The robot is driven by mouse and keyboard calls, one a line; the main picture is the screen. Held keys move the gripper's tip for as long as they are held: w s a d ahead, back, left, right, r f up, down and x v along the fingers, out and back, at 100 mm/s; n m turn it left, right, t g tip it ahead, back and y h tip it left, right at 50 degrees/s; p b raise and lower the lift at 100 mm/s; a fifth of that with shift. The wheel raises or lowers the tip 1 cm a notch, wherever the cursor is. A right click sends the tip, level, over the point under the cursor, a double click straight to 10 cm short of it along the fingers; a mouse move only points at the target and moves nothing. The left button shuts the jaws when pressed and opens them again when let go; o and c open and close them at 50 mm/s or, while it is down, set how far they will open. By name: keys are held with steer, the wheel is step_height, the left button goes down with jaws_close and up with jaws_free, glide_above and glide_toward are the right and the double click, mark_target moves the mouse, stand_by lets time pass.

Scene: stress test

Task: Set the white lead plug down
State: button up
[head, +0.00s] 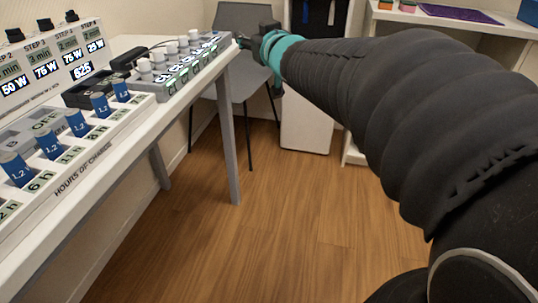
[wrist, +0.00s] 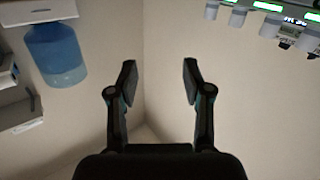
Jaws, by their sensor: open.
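Several white cylindrical plugs or knobs (head: 170,55) stand in a row on a grey panel (head: 200,60) with green-lit labels, at the far end of the table. Which of them, if any, is the white lead plug I cannot tell. Similar pale plugs (wrist: 238,16) show at the top right of the wrist view. My gripper (wrist: 158,80) is open, with nothing between its fingers and a plain wall beyond. In the head view my arm reaches to just right of the panel's far end; the fingertips are hard to make out there.
The white table (head: 130,130) holds a rack of blue 1.2 cells (head: 77,122), a dark box (head: 88,93) and a display board (head: 45,80). A grey chair (head: 240,100) and white cabinet (head: 305,120) stand behind. A blue container (wrist: 55,55) shows in the wrist view.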

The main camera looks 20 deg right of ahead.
steer(key=s+a+f+g, duration=0.2)
steer(key=s+f+g, duration=0.2)
steer(key=s+f, duration=0.3)
steer(key=s+a+f+m+g, duration=0.1)
steer(key=s+a+f+g, duration=0.1)
steer(key=s+f+g, duration=0.2)
steer(key=s+a+f+g, duration=0.2)
steer(key=s+f, duration=0.9)
steer(key=s, duration=0.7)
steer(key=shift+s+a+m+g+h, duration=0.3)
steer(key=shift+a+g, duration=0.1)
steer(key=shift+g, duration=0.5)
